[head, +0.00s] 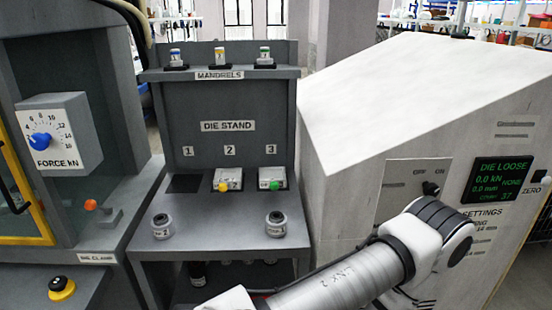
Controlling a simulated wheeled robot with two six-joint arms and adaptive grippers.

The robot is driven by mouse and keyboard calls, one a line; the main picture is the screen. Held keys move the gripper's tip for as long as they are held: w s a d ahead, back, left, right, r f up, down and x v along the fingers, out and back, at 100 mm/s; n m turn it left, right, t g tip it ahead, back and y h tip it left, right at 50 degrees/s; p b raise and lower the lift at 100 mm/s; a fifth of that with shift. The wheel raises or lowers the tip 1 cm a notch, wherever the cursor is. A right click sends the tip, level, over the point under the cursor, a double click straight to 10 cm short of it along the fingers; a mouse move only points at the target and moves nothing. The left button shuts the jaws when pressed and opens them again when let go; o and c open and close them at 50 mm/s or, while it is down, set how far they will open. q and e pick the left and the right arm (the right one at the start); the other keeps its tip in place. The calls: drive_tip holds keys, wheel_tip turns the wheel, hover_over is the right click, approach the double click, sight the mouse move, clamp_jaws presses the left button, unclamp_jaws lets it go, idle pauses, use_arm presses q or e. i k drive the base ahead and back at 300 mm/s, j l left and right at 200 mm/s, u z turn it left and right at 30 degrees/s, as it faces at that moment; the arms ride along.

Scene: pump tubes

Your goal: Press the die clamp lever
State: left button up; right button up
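A sign reading DIE CLAMP (97,258) is on the front edge of the press at the left. Behind it, inside the press, is a small lever with an orange ball knob (91,207). The display (499,180) on the right cabinet reads DIE LOOSE, 0.0 kN and 0.0 mm. Neither gripper shows. One of my arms crosses the lower right, with its hand hidden or out of frame.
The grey die stand (228,105) fills the middle, with capped mandrels on its top shelf. Slot 1 (188,184) is empty; slots 2 and 3 hold blocks with yellow and green knobs. Two grey cylinders stand in front. A FORCE kN dial (42,142) is at upper left.

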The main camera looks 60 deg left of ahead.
sight(91, 205)
drive_tip(key=j+u, duration=0.1)
drive_tip(key=u, duration=3.15)
drive_tip(key=i+l+u, duration=0.2)
drive_tip(key=l, duration=0.1)
